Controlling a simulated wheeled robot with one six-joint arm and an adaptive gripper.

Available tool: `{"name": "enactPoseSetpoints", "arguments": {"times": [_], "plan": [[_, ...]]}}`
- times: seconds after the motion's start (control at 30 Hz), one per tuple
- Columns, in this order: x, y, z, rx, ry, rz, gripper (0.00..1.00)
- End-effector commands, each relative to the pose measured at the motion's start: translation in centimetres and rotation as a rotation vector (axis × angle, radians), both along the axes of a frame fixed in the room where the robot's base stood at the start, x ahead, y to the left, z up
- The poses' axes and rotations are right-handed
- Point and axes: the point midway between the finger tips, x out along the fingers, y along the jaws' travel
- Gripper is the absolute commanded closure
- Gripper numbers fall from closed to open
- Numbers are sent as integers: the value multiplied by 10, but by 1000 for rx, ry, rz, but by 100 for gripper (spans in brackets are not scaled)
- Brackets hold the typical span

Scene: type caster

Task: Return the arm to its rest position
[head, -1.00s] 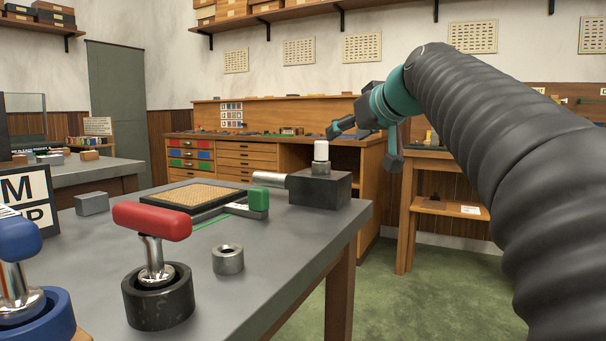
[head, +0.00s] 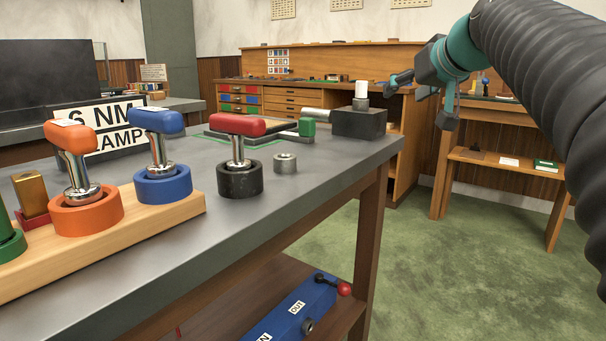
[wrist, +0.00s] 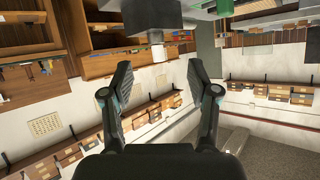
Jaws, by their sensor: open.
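My gripper (wrist: 161,85) shows in the wrist view with its two dark fingers spread apart and nothing between them. In the head view my gripper (head: 402,82) is at the end of my arm, in the air to the right of the dark block (head: 358,123) with the white-topped post (head: 361,90). It looks apart from the block. The wrist view is upside down; the white cylinder (wrist: 159,53) on the post shows there beyond the fingertips.
The grey workbench (head: 340,158) carries a red-handled tool (head: 238,126) in a black ring, a steel collar (head: 285,163), and orange (head: 72,137) and blue-handled tools (head: 157,125) on a wooden rack. A blue box (head: 300,308) lies on the lower shelf. Green floor (head: 440,260) is open at right.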

Motion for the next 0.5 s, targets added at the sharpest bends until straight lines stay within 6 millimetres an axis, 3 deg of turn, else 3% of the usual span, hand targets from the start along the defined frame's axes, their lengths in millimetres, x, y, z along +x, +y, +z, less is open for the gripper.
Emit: {"name": "enactPoseSetpoints", "arguments": {"times": [0.27,0.37,0.5], "plan": [[-10,-11,-74,40,162,-81,40],[-24,-12,-104,47,230,-113,40],[-60,-8,-157,46,349,-162,40]]}}
